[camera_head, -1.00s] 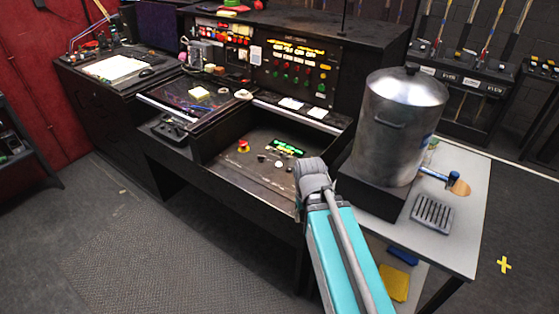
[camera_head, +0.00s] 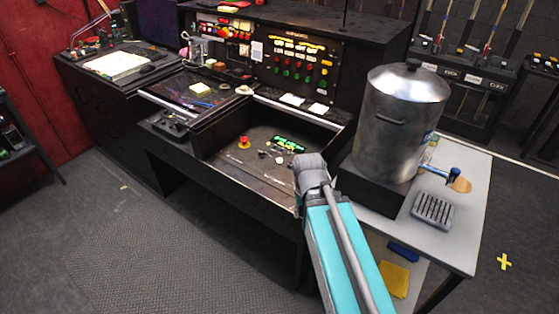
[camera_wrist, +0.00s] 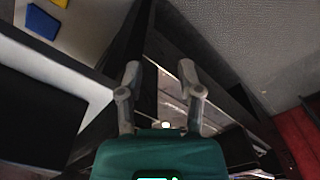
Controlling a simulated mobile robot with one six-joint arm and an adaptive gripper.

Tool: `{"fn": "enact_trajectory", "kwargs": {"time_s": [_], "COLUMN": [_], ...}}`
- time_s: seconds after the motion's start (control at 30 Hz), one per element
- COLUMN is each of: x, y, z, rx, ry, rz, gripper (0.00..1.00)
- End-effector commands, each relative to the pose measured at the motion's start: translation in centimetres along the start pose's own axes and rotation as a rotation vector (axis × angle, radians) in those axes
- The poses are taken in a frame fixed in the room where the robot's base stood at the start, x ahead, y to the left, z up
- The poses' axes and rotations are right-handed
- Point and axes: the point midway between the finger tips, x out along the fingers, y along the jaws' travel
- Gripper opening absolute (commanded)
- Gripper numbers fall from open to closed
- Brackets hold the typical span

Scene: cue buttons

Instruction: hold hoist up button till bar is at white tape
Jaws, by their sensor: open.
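The sunken desk panel (camera_head: 225,160) holds a red mushroom button (camera_head: 244,142), a few small round knobs (camera_head: 279,161) and a green lit display (camera_head: 289,144). An upright panel (camera_head: 290,65) behind it has rows of red, green and yellow buttons. I cannot read which button is hoist up. My arm's end covers the desk panel's right front edge in the head view. In the wrist view my gripper (camera_wrist: 160,78) is open and empty, with part of the desk between and beyond its fingers. A small pale round spot (camera_wrist: 166,125) shows near its base. I cannot make out the bar or white tape.
A large metal pot (camera_head: 400,125) stands on a dark block on the side table (camera_head: 462,235), close to the right of my arm. A blue-handled tool (camera_head: 440,174) and a slotted grey block (camera_head: 432,211) lie there. Clear floor lies in front of the desk.

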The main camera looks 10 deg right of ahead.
Motion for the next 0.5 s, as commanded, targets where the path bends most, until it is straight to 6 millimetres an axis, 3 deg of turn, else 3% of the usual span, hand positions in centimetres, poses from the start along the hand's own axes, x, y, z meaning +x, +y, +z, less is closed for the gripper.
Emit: {"fn": "enact_trajectory", "kwargs": {"time_s": [0.17,0.4,0.5], "x": [0.00,0.00,0.00], "y": [0.00,0.00,0.00], "z": [0.00,0.00,0.00], "rx": [0.000,0.000,0.000], "ry": [0.000,0.000,0.000], "rz": [0.000,0.000,0.000], "gripper": [0.47,0.04,0.00]}}
